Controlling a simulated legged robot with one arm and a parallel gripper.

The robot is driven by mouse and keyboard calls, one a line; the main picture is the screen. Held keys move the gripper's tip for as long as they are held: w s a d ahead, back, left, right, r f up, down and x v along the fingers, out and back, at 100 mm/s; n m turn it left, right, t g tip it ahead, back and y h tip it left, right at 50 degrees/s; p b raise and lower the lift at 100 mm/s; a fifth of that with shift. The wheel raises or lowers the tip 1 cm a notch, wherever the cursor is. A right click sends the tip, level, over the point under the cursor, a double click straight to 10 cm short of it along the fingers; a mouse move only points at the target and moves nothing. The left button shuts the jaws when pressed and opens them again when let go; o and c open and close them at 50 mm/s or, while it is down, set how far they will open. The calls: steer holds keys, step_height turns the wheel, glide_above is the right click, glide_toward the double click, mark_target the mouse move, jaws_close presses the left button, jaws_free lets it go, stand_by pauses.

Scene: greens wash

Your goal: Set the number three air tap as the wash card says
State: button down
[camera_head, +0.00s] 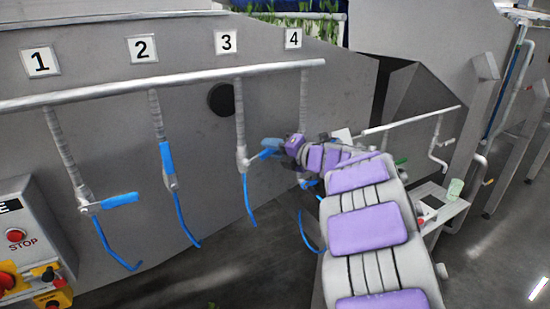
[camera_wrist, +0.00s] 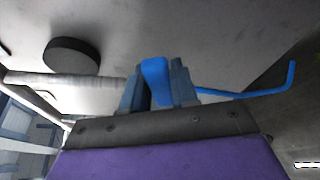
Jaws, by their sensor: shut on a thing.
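The number three air tap (camera_head: 242,162) hangs under the 3 plate (camera_head: 226,42) on the pipe, with a blue tube below it. Its blue handle (camera_head: 264,154) points out to the right, tilted a little upward. My gripper (camera_head: 277,147) is at the handle's outer end. In the wrist view my gripper (camera_wrist: 158,85) is shut on the blue handle (camera_wrist: 155,72), which stands between its two fingers. The number four tap is mostly hidden behind my arm. No readable wash card shows.
Tap 1 (camera_head: 88,207) has its blue handle out sideways; tap 2 (camera_head: 171,182) has its handle upright along the pipe. A control box with a red STOP button (camera_head: 15,236) is at the left. A small side table (camera_head: 449,208) stands right of my arm.

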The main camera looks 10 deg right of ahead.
mark_target(259, 155)
steer(key=a+r+n+h, duration=0.1)
steer(key=r+n+h, duration=0.1)
steer(key=n, duration=0.1)
steer(key=shift+s+a+r+n+b, duration=0.2)
steer(key=shift+s+a+n+b, duration=0.1)
steer(key=shift+a, duration=0.1)
steer(key=shift+s+a+r+n+h, duration=0.2)
steer(key=shift+a+r+n+h, duration=0.3)
steer(key=shift+a+n+h, duration=0.25)
steer(key=shift+s+a+r+n+h, duration=0.25)
steer(key=shift+a+n, duration=0.2)
steer(key=shift+n, duration=0.2)
steer(key=shift+f, duration=0.1)
steer(key=c, duration=1.1)
jaws_free()
steer(key=shift+o, duration=0.7)
steer(key=shift+r, duration=0.25)
steer(key=p+v, duration=0.1)
steer(key=v, duration=1.6)
steer(key=shift+r, duration=0.15)
